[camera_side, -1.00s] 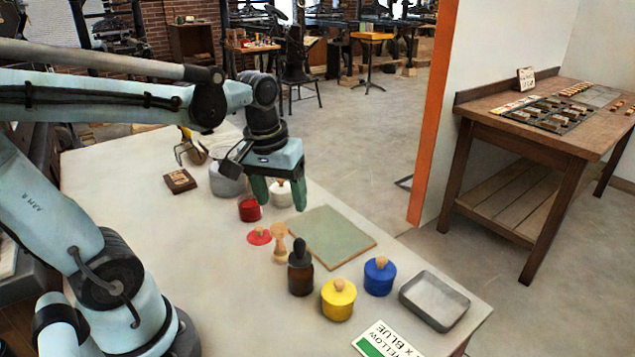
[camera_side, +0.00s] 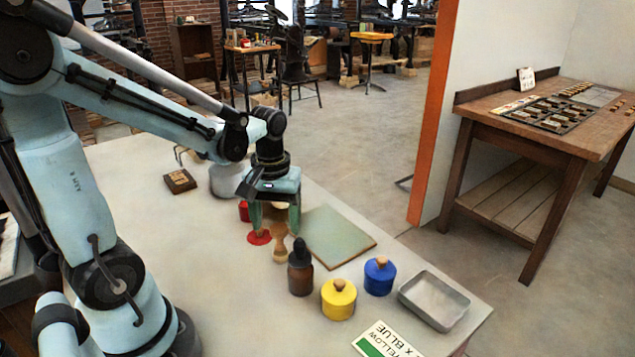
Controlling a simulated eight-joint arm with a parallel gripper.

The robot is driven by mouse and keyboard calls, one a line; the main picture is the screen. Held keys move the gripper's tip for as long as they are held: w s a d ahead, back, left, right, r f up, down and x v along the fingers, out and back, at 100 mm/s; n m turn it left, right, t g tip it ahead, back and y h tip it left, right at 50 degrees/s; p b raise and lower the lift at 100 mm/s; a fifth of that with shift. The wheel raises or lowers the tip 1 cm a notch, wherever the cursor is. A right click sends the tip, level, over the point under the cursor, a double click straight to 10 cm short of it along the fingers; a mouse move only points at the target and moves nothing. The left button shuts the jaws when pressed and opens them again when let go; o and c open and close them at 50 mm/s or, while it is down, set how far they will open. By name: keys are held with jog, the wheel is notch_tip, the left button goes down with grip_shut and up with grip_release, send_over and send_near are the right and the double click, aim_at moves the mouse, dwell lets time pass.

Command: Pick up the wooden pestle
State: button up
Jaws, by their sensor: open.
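The wooden pestle (camera_side: 279,246) stands upright on the pale table, just left of the green-grey mat. My gripper (camera_side: 275,232) is open and points down, with its two green fingers apart. In this view one finger shows to the left of the pestle's top and the other to the right. No finger visibly touches the pestle, and I cannot tell the exact depth between them. The red lid (camera_side: 259,238) lies by the left finger, which partly covers it.
A brown dropper bottle (camera_side: 300,270) stands close in front of the pestle. Yellow (camera_side: 338,300) and blue (camera_side: 379,276) lidded pots and a metal tray (camera_side: 434,301) are to the right. The mat (camera_side: 338,238) is bare. A red jar (camera_side: 244,211) and a white pot are partly hidden behind my gripper.

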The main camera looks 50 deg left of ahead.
aim_at(280, 244)
jog(key=shift+w+f, duration=0.2)
jog(key=shift+f, duration=2.4)
jog(key=shift+c, duration=0.2)
jog(key=c, duration=1.1)
jog(key=shift+r, duration=0.15)
